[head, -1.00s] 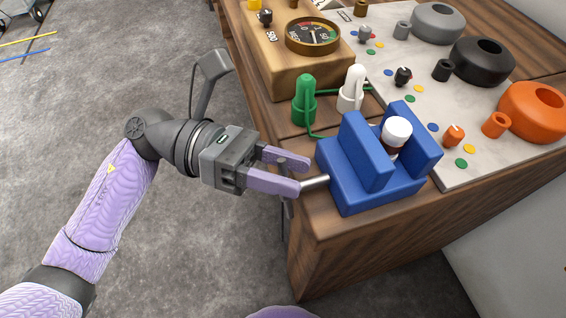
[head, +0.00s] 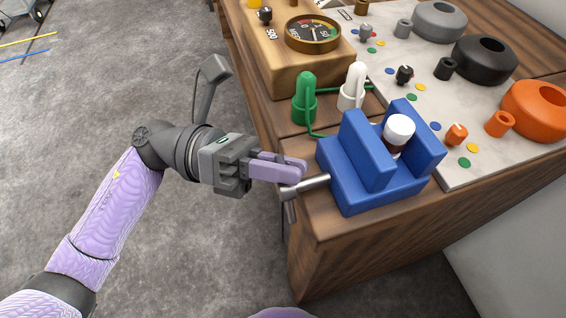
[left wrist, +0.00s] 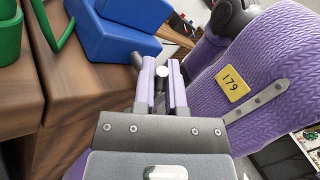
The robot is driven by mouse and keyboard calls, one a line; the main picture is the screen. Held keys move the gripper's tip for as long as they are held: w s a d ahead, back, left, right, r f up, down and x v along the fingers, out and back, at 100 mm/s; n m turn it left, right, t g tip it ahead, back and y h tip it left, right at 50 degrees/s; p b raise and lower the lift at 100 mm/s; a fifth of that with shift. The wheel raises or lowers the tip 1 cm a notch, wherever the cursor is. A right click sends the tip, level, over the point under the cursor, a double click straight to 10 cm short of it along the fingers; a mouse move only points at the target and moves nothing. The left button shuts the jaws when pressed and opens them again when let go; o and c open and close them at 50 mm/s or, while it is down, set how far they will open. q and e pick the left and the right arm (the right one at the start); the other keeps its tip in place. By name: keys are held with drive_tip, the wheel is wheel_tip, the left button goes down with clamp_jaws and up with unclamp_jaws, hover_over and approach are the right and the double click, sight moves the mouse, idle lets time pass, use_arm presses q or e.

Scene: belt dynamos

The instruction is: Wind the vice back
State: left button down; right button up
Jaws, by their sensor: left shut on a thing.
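The blue vice (head: 370,190) stands at the near left corner of the wooden bench. A brown piece with a white top (head: 399,130) stands between its two upright jaws; whether the jaws touch it I cannot tell. The vice's grey screw and crossbar handle (head: 313,184) stick out to the left, past the bench edge. My left gripper (head: 298,176) is shut on the handle. In the left wrist view, the round handle end (left wrist: 162,72) shows between the two purple fingers (left wrist: 162,88), and the blue vice (left wrist: 110,32) lies beyond. My right gripper is out of view.
The bench (head: 320,260) has green (head: 304,100) and white (head: 353,88) pegs behind the vice and a wooden meter box (head: 290,75) farther back. A pale board with grey, black and orange (head: 540,108) rings lies right.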

use_arm(q)
drive_tip(key=n, duration=0.1)
drive_tip(key=n+h, duration=0.1)
drive_tip(key=n, duration=0.1)
drive_tip(key=shift+w+f+t+h, duration=0.2)
drive_tip(key=shift+f+t+h, duration=0.1)
drive_tip(key=shift+h, duration=0.1)
drive_tip(key=n+t+h, duration=0.1)
drive_tip(key=n+t, duration=0.1)
drive_tip(key=n, duration=0.1)
drive_tip(key=f+n+t+h+p, duration=0.1)
drive_tip(key=n+t, duration=0.1)
drive_tip(key=n, duration=0.2)
drive_tip(key=n+t+h, duration=0.1)
drive_tip(key=n+h, duration=0.1)
drive_tip(key=n, duration=0.1)
drive_tip(key=shift+w+a+f+t, duration=0.15)
drive_tip(key=shift+w+t, duration=0.1)
drive_tip(key=shift+t, duration=0.15)
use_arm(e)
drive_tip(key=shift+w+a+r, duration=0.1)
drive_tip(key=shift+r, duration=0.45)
use_arm(q)
drive_tip(key=shift+f+n, duration=0.1)
drive_tip(key=shift+n, duration=0.5)
drive_tip(key=c, duration=0.7)
unclamp_jaws()
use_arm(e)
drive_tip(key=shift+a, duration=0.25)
